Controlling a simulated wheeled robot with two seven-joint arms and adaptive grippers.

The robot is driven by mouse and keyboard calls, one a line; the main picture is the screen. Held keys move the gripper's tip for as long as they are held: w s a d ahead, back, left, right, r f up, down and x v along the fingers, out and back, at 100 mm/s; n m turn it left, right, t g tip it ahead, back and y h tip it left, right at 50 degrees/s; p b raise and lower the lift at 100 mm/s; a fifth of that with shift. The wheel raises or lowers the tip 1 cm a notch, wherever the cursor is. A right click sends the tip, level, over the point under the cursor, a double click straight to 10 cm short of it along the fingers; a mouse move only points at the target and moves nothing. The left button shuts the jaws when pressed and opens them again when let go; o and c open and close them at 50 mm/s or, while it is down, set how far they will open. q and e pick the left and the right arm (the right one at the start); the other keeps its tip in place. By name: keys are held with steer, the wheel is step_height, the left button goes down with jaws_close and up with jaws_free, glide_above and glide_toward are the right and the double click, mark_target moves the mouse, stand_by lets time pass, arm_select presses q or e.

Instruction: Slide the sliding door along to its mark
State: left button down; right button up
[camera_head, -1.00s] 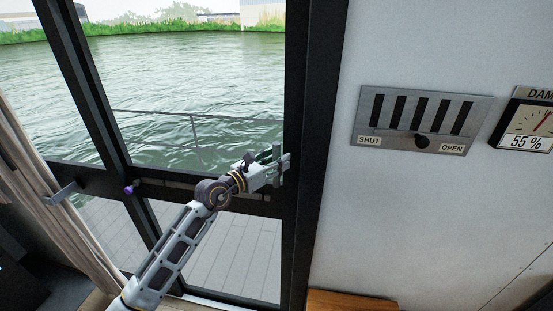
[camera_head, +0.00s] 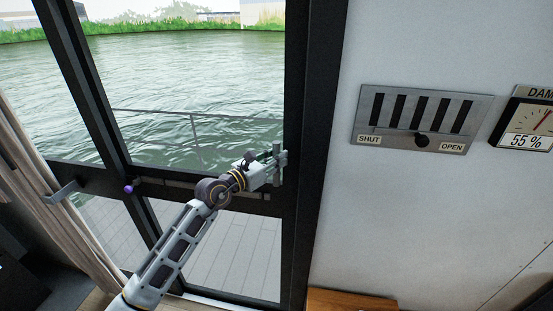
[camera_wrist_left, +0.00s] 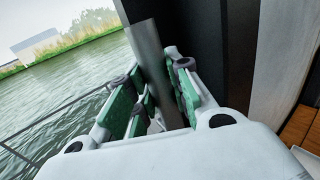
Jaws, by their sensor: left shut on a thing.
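The sliding door is a tall glass panel in a black frame (camera_head: 293,120), with water and a deck showing through it. A grey upright bar handle (camera_head: 281,160) stands at its right side. My left gripper (camera_head: 275,165) is at this handle, shut on it. In the left wrist view the handle (camera_wrist_left: 149,45) runs as a grey bar between the green-padded fingers of my left gripper (camera_wrist_left: 160,95). A purple knob (camera_head: 129,189) sits on the crossbar at the left; I cannot tell if it is the mark. My right gripper is not in view.
A grey bracket (camera_head: 62,190) sticks out at the left near a curtain (camera_head: 40,205). A vent panel labelled SHUT and OPEN (camera_head: 416,118) and a dial gauge (camera_head: 527,120) are on the white wall to the right. A wooden top (camera_head: 345,301) is below.

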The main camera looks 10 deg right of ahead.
mark_target(238, 154)
arm_select(q)
steer(key=shift+w+a+f+b, duration=0.1)
steer(key=shift+w+a+b, duration=0.6)
steer(key=shift+a, duration=0.75)
steer(key=shift+w+a+r+b, duration=0.1)
steer(key=shift+w+a+b, duration=0.45)
steer(key=shift+a+b, duration=0.65)
steer(key=shift+w+a+f+b, duration=0.1)
steer(key=shift+w+a+b, duration=0.5)
steer(key=shift+a, duration=1.05)
steer(key=shift+w+a+b, duration=0.3)
steer(key=shift+a+b, duration=0.05)
steer(key=shift+a, duration=0.35)
steer(key=shift+w+a+b, duration=0.25)
steer(key=shift+a+b, duration=0.1)
steer(key=shift+a, duration=0.35)
